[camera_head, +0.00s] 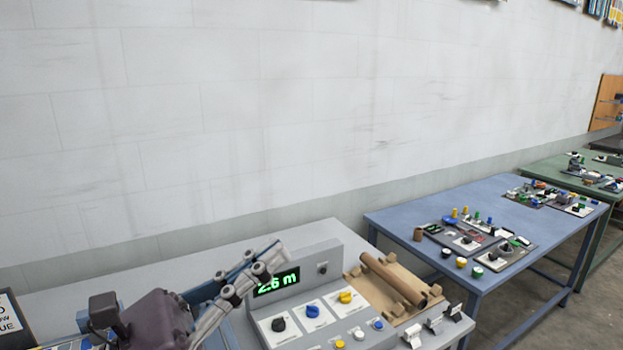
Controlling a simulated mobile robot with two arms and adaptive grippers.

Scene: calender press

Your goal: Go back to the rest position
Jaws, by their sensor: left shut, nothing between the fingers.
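My left gripper (270,260) comes in from the lower left. Its dark body and grey jointed fingers point up and to the right. The fingers are shut with nothing between them. They are in front of the grey control console (333,262) and overlap the left end of its green display (277,283), which reads about "2.6 m"; its start may be hidden. I cannot tell how far the fingers are from the console. My right gripper is not in view.
The console has black, blue and yellow knobs (312,311). A brown roll (394,276) lies on a wooden cradle to its right. A blue table (400,217) with several control panels stands farther right, then a green table (545,168). A pale wall (250,110) runs behind.

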